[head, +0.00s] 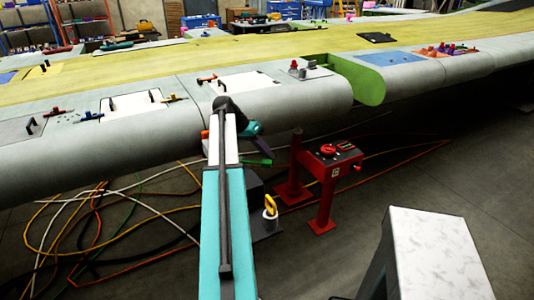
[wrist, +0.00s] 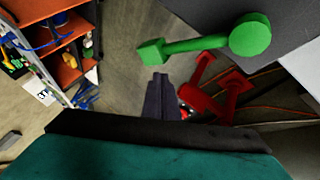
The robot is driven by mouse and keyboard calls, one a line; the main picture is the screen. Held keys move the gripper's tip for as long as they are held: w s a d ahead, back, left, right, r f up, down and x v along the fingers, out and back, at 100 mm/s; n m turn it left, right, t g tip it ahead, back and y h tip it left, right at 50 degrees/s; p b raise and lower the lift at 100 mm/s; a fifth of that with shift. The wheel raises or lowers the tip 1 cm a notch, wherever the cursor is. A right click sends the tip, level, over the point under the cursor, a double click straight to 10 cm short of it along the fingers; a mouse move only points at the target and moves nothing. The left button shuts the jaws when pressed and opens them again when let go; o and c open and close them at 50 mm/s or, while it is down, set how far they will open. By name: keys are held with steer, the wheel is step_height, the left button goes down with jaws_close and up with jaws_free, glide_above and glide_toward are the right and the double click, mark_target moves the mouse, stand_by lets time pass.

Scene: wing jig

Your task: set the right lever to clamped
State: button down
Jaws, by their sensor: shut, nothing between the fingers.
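A green lever (wrist: 195,44) shows in the wrist view, with a round hub at the right and a square knob at the left end. The hub sits against a dark grey surface. In the head view a green bar (head: 258,162) that looks like this lever shows just below my gripper (head: 258,151), partly hidden by my arm. My gripper's dark fingers (wrist: 160,80) are shut and empty, below the lever in the wrist view. I see no contact, though the gap is hard to judge. Any other lever and the clamped marking are not visible.
A red stand (head: 325,180) with a red wheel is right of my gripper. A yellow handle (head: 270,206) on a grey block stands nearer. The long wing (head: 300,100) spans behind. Loose cables (head: 95,225) lie on the left floor. A white-topped box (head: 435,250) is front right.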

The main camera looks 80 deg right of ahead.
steer(key=w+d+r+b, duration=0.3)
steer(key=w+d+r, duration=0.1)
steer(key=d+r, duration=0.4)
steer(key=shift+w, duration=0.2)
stand_by(0.6)
stand_by(0.5)
